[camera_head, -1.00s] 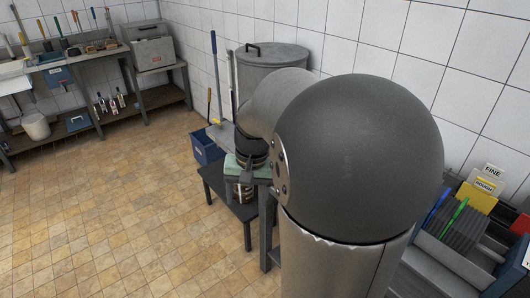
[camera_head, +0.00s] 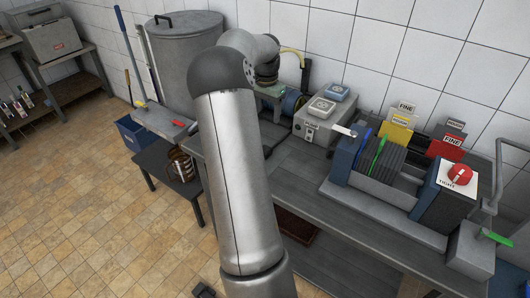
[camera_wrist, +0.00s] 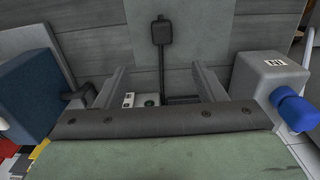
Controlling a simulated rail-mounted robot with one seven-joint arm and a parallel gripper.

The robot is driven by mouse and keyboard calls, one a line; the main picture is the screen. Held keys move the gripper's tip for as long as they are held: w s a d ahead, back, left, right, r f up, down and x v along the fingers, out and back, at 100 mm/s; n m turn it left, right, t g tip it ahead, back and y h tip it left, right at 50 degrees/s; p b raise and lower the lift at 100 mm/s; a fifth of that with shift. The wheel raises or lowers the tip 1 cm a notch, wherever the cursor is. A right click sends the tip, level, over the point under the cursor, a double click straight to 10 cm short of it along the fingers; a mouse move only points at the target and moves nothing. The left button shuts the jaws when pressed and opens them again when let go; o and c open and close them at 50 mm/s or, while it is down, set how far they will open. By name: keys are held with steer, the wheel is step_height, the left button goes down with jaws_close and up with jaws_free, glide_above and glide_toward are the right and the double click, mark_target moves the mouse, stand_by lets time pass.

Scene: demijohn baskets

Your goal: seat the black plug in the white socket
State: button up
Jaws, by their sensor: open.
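In the wrist view, the black plug (camera_wrist: 162,31) is a dark rounded block on a grey surface. A black cord runs from it down the picture, between my fingers. My gripper (camera_wrist: 158,68) is open, with nothing between its fingers; the plug appears beyond the fingertips. A small white piece with dark marks (camera_wrist: 128,99) shows near the left finger and may be the white socket; the palm hides what lies below it. In the head view, my gripper (camera_head: 271,92) is over the back of the bench, partly behind my arm.
The wrist view shows a grey box with a blue knob (camera_wrist: 288,105) at right and a dark blue block (camera_wrist: 40,98) at left. In the head view, a labelled grey box (camera_head: 318,124) and a file rack (camera_head: 390,165) stand right of my gripper.

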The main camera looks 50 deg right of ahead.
step_height(320, 180, down, 12)
steer(key=shift+r+p, duration=0.15)
steer(key=shift+p, duration=0.6)
steer(key=shift+w+f+p, duration=0.2)
steer(key=shift+f+p, duration=0.6)
steer(key=shift+f, duration=1.8)
steer(key=c, duration=1)
